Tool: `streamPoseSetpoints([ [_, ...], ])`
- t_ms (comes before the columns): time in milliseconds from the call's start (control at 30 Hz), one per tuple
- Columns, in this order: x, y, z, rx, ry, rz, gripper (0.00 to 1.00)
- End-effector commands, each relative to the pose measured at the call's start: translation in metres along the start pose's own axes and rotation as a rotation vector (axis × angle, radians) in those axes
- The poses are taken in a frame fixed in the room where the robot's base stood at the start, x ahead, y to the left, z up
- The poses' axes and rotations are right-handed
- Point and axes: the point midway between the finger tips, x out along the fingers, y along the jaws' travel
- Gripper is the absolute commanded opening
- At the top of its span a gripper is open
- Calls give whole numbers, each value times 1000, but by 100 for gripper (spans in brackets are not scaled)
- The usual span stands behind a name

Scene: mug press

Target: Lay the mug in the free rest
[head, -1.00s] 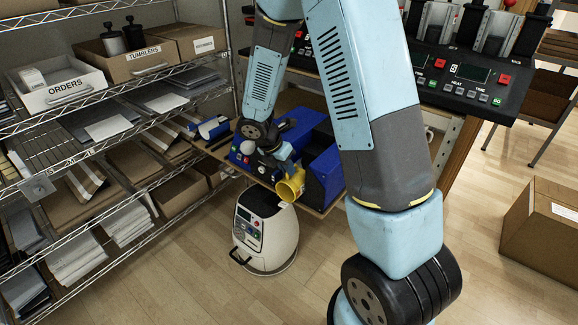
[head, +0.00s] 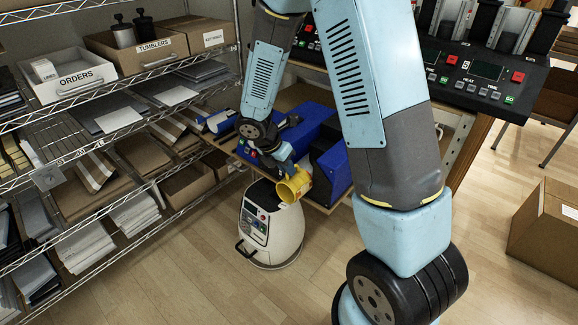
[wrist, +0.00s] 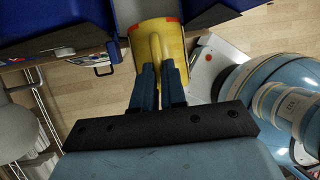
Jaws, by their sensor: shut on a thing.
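The yellow mug (head: 294,188) is held in the air by my gripper (head: 284,166), in front of the blue units on the low shelf, with its open end tilted toward the head camera. In the wrist view the fingers (wrist: 159,88) are closed on the handle of the mug (wrist: 172,62); there is a red edge at its far end. Blue bodies (head: 330,165) stand close behind and right of the mug. I cannot tell which rest is free; my forearm and gripper hide part of the units.
A rounded white machine (head: 271,232) stands on the floor just below the mug. A wire rack (head: 150,62) with trays and boxes fills the left. A blue and white roll-shaped thing (head: 219,122) lies at the shelf's left end. A cardboard box (head: 543,228) is at right.

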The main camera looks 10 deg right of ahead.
Motion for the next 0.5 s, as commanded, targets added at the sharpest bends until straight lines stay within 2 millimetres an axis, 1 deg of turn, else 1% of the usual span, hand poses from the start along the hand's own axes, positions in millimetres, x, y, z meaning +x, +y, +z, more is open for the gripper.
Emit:
streamPoseSetpoints([
  [500, -8, 0, -17, 0, 0, 1, 0],
])
